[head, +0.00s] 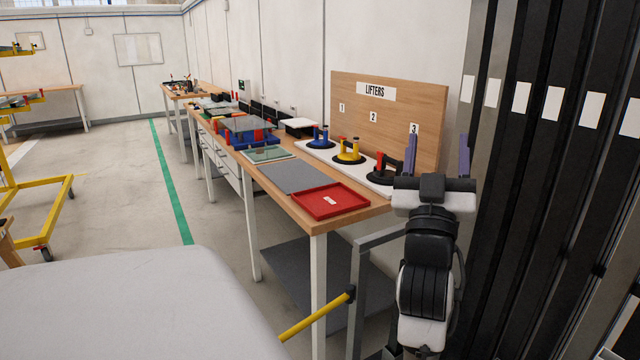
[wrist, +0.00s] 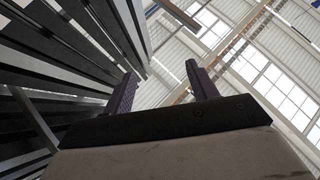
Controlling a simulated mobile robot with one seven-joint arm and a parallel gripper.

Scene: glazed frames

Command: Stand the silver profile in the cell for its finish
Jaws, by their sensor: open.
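My gripper (head: 438,140) is raised in front of the bench's right end, with two purple fingers pointing up. The fingers are apart and nothing is between them; the wrist view also shows the gripper (wrist: 160,72) empty. A tall rack (head: 551,180) of black upright dividers stands at the right, close beside my gripper. White labels (head: 553,104) cross it in a row; I can read no text on them. Long grey and black uprights (wrist: 75,50) rise at the upper left of the wrist view. I cannot tell which, if any, is the silver profile.
A wooden bench (head: 376,212) runs back along the wall. It holds a red tray (head: 345,203), a grey sheet (head: 293,177) and several suction lifters before a "LIFTERS" board (head: 350,125). A yellow bar (head: 315,316) juts out low in front. Open floor (head: 110,210) lies left.

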